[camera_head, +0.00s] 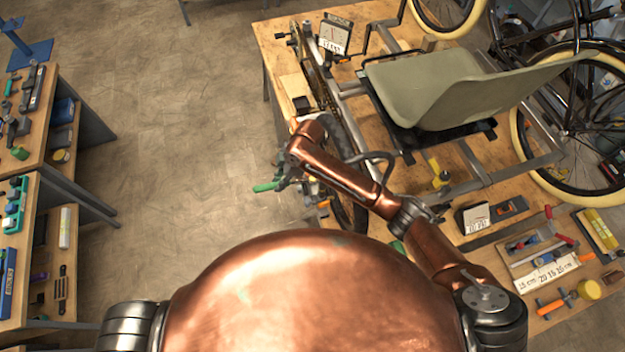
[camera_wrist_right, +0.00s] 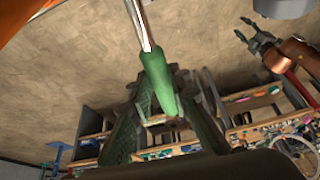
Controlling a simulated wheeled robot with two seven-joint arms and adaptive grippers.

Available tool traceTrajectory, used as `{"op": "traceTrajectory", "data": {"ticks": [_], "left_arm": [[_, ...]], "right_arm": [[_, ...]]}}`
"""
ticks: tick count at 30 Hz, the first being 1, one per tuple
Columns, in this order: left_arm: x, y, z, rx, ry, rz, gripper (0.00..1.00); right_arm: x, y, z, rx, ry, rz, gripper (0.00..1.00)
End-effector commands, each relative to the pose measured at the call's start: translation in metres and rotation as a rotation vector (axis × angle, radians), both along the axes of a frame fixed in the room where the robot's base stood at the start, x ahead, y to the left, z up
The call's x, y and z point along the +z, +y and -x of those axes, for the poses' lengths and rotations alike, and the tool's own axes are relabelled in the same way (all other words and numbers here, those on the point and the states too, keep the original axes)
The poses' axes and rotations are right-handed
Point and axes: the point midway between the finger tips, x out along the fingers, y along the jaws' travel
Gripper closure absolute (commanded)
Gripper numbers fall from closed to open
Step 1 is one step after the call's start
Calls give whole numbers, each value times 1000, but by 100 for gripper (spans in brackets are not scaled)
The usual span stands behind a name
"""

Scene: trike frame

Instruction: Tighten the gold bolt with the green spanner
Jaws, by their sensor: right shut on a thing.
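The green spanner's handle (camera_head: 264,187) sticks out to the left of my right gripper (camera_head: 284,178) in the head view. In the right wrist view the green handle (camera_wrist_right: 160,82) lies between the fingers, with a metal shaft running to the top edge. My right gripper is shut on the spanner, beside the left side of the trike frame (camera_head: 352,90). My left gripper (camera_wrist_right: 248,30) shows small in the right wrist view, empty with its fingers apart. I cannot pick out the gold bolt; my right arm covers part of the frame.
The trike with its green seat (camera_head: 420,85) stands on a wooden bench (camera_head: 275,45). Tools and labelled boxes lie on the bench at right. Another workbench with tools (camera_head: 35,160) is at the far left. The floor (camera_head: 180,130) between is clear.

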Motion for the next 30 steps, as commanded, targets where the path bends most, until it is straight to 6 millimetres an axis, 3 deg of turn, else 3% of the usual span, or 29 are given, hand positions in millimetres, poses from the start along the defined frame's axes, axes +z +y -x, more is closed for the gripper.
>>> {"op": "traceTrajectory", "data": {"ticks": [30], "left_arm": [[21, 0, 0, 0, -1, 0, 60]], "right_arm": [[29, 0, -1, 0, -2, -1, 100]]}}
